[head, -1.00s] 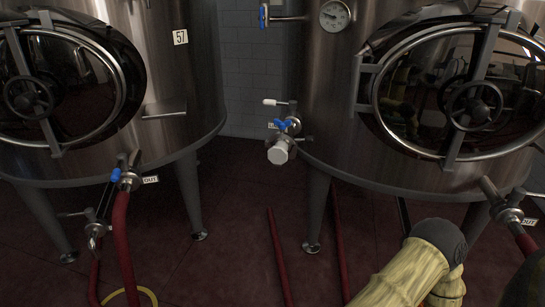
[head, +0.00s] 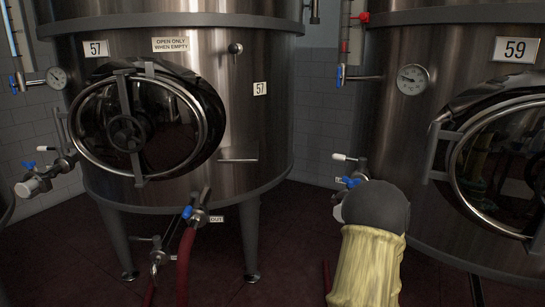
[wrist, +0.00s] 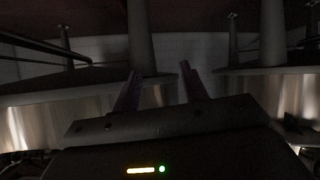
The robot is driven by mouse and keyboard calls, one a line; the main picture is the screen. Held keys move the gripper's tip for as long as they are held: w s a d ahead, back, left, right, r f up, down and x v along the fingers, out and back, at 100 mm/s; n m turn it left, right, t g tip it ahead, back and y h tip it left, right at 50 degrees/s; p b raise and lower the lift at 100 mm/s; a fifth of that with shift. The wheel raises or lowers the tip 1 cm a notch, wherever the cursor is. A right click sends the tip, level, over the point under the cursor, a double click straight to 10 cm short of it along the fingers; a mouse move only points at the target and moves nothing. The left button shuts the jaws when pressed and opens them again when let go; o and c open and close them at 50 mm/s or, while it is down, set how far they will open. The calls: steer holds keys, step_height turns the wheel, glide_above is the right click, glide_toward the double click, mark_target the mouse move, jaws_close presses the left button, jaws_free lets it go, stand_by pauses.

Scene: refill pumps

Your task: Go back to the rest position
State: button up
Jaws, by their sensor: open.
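My gripper (wrist: 160,84) shows in the dark wrist view with its two fingers apart and nothing between them. The wrist view looks upside down, with tank legs and tank undersides around the fingers. In the head view my arm (head: 368,265), in a yellow cover with a dark grey rounded joint, stands at the lower right. It hides part of the right tank's lower front. The gripper itself does not show in the head view.
Steel tank 57 (head: 245,130) stands left of centre with a round hatch and a red hose (head: 186,262) at its outlet valve (head: 198,214). Steel tank 59 (head: 400,130) stands at the right. Dark red floor (head: 290,225) shows between them.

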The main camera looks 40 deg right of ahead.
steer(key=w+a+r+n+y+p, duration=0.15)
steer(key=w+a, duration=0.25)
steer(key=a, duration=0.4)
steer(key=w+a+r+n+g+y, duration=0.1)
steer(key=w+a+r+n+y, duration=0.2)
steer(key=a, duration=0.6)
steer(key=w+a+r+y, duration=0.2)
steer(key=w+a, duration=0.4)
steer(key=a, duration=0.2)
steer(key=s+a+r+n+g+y+p, duration=0.1)
steer(key=s+a+r, duration=0.15)
steer(key=a, duration=0.45)
steer(key=s+a+r+n+g+y+p, duration=0.1)
steer(key=s+a+n+g, duration=0.15)
steer(key=a, duration=0.45)
steer(key=s+a+r+n+g+y, duration=0.1)
steer(key=s+a, duration=0.2)
steer(key=a, duration=0.4)
step_height(320, 180, up, 38)
steer(key=p, duration=3.7)
steer(key=shift+w+f+p, duration=0.2)
steer(key=shift+f+p, duration=0.05)
steer(key=shift+p, duration=0.1)
steer(key=shift+d+t, duration=0.1)
steer(key=shift+t, duration=0.15)
